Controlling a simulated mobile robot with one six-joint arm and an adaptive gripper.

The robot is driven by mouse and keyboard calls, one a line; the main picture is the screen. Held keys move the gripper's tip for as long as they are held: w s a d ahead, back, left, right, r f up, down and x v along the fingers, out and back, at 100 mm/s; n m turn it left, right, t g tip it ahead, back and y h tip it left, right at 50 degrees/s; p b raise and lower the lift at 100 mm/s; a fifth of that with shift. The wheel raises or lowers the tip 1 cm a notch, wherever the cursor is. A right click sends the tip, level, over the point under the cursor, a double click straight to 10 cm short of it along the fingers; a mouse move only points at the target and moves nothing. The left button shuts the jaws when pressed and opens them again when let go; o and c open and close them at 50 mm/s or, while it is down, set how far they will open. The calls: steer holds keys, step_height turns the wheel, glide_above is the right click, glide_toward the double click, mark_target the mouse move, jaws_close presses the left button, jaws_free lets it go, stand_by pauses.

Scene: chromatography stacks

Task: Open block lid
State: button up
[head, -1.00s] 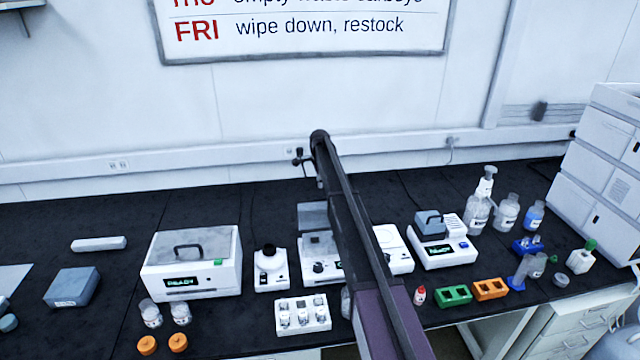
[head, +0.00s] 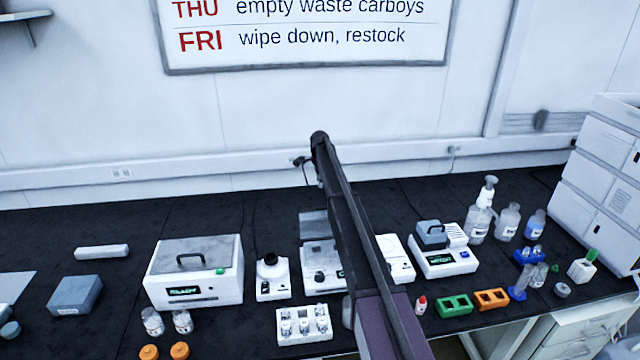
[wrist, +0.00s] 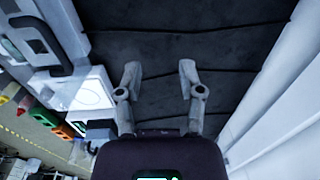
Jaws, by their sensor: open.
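The block (head: 449,262) is a low white unit with a lit display, right of centre on the bench in the head view. Its grey lid (head: 430,238) with a raised handle sits on its left part and looks closed. My gripper (wrist: 160,72) shows in the wrist view with two grey fingers spread apart and nothing between them. Dark bench top lies beyond the fingers. A dark handle (wrist: 38,38) on a pale surface shows at the upper left, to the left of the gripper; I cannot tell surely which device it belongs to. My gripper's fingers cannot be made out in the head view.
Green rack (head: 453,306) and orange rack (head: 491,299) stand in front of the block. Bottles (head: 507,222) stand to its right, and a white plate unit (head: 396,262) to its left. A larger white box (head: 194,277) with a handle is farther left. The wall is behind.

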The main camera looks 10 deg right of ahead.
steer(key=shift+w+r+p, duration=0.25)
steer(key=shift+w+r, duration=0.05)
steer(key=shift+w, duration=0.55)
steer(key=shift+w+r+p, duration=0.25)
steer(key=shift+w, duration=0.55)
steer(key=shift+s, duration=0.3)
jaws_close()
steer(key=s+n, duration=0.9)
steer(key=s, duration=2.2)
steer(key=s+n, duration=0.9)
steer(key=s, duration=2.2)
steer(key=shift+a+g, duration=0.35)
steer(key=shift+g, duration=0.05)
